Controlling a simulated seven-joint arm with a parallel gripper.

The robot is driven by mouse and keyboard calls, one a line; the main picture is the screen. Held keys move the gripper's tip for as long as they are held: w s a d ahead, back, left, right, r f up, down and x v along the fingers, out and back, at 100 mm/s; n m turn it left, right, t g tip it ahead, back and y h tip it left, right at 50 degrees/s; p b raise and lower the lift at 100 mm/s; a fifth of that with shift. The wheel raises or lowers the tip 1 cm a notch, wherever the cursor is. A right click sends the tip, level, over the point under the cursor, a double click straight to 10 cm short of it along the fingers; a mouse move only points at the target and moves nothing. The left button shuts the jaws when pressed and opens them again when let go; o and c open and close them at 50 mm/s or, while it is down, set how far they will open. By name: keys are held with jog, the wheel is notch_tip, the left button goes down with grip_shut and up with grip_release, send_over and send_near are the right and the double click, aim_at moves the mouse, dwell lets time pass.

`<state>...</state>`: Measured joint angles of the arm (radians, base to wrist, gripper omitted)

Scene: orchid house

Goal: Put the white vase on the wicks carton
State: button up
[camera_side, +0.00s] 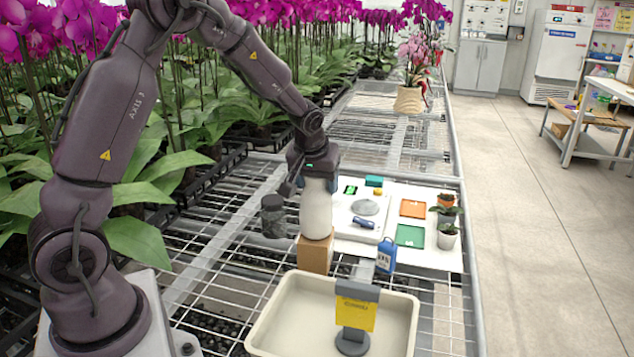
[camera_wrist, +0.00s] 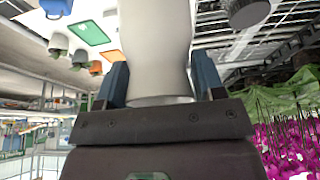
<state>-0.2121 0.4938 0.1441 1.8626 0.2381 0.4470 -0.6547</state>
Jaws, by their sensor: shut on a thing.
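The white vase (camera_side: 317,212) is upright in the side view, its top inside my gripper (camera_side: 316,183). My gripper points down and is shut on it. The wicks carton (camera_side: 314,257), a small plain brown box, is directly below the vase. The vase's base covers most of the carton's top; I cannot tell whether it touches or hangs just above. In the wrist view the vase (camera_wrist: 155,40) fills the middle, between the two blue fingers of my gripper (camera_wrist: 160,84). The carton cannot be made out there.
A dark jar (camera_side: 273,216) stands just left of the vase. A cream tray (camera_side: 268,325) with a yellow sign on a stand (camera_side: 355,313) is in front. A blue bottle (camera_side: 386,255) stands to the right. A white board (camera_side: 440,258) with colored squares and small pots lies behind.

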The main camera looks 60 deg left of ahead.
jog(key=shift+f, duration=0.25)
jog(key=o, duration=1.5)
jog(key=shift+f, duration=0.1)
jog(key=v, duration=1.2)
jog(key=s+d+r+m+h, duration=0.1)
jog(key=s+d+m, duration=0.2)
jog(key=s, duration=0.3)
jog(key=s+d+r+m+t+h, duration=0.1)
jog(key=s+d+r+m, duration=0.1)
jog(key=s+d, duration=0.4)
jog(key=s+d+r+m+t+h, duration=0.1)
jog(key=s+d+r+m, duration=0.1)
jog(key=s+d+m, duration=0.2)
jog(key=shift+s+d+r, duration=0.1)
jog(key=shift+s+d, duration=0.2)
jog(key=shift+s, duration=0.55)
jog(key=shift+s+d+r, duration=0.1)
jog(key=shift+s+d, duration=0.2)
jog(key=shift+s, duration=0.5)
